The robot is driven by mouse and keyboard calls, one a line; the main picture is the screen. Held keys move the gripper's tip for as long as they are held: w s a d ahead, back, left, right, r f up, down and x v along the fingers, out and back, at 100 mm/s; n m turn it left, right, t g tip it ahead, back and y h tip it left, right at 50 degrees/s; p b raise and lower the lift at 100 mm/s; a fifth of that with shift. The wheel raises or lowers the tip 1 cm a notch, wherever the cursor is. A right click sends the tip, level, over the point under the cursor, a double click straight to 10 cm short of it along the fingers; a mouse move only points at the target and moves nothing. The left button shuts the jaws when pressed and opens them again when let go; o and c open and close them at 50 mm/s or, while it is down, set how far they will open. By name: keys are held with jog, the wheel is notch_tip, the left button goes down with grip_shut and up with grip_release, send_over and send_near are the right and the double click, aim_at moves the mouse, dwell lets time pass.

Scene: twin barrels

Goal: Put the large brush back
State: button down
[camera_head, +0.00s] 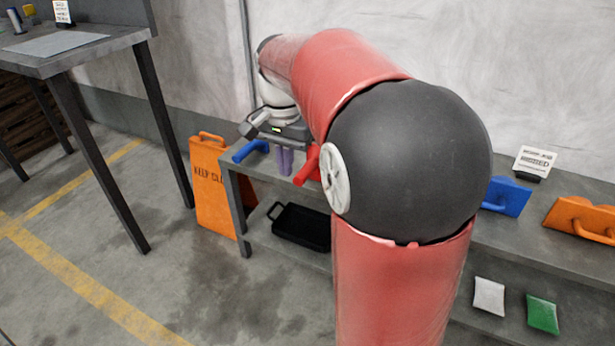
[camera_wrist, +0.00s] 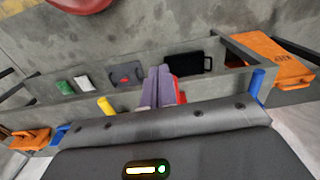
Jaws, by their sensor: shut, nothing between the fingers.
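My gripper (camera_head: 285,168) is shut and empty, its purple fingers together over the upper shelf, between a blue handle (camera_head: 250,150) and a red handle (camera_head: 308,166). In the wrist view the fingers (camera_wrist: 158,82) point out over the shelf, with the red handle (camera_wrist: 180,92) close beside them and the blue handle (camera_wrist: 257,84) farther right. A yellow handle (camera_wrist: 106,106) shows left of the fingers; my arm hides it in the head view. A blue handled block (camera_head: 505,197) and an orange one (camera_head: 580,219) sit at the shelf's right. I cannot tell which is the large brush.
The grey shelf unit (camera_head: 540,240) stands by the wall. Its lower level holds a black tray (camera_head: 302,228), a white packet (camera_head: 489,297) and a green packet (camera_head: 542,314). An orange floor sign (camera_head: 208,185) stands at its left end; a table (camera_head: 85,60) is farther left.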

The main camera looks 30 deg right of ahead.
aim_at(306, 171)
notch_tip(306, 171, down, 10)
jog(key=f+b, duration=0.1)
jog(key=shift+w+d+r, duration=0.3)
jog(key=shift+w+d, duration=0.35)
jog(key=shift+d, duration=0.15)
jog(key=shift+w+d+r, duration=0.25)
jog(key=shift+w+d, duration=0.4)
jog(key=shift+d, duration=0.1)
jog(key=w+d+p, duration=0.1)
jog(key=d, duration=0.1)
jog(key=w+d+p, duration=0.1)
jog(key=w+d, duration=0.1)
jog(key=shift+w+d+r+p, duration=0.1)
jog(key=shift+w+d+p, duration=0.15)
jog(key=shift+p, duration=0.1)
jog(key=shift+w+d, duration=0.1)
jog(key=shift+w, duration=0.05)
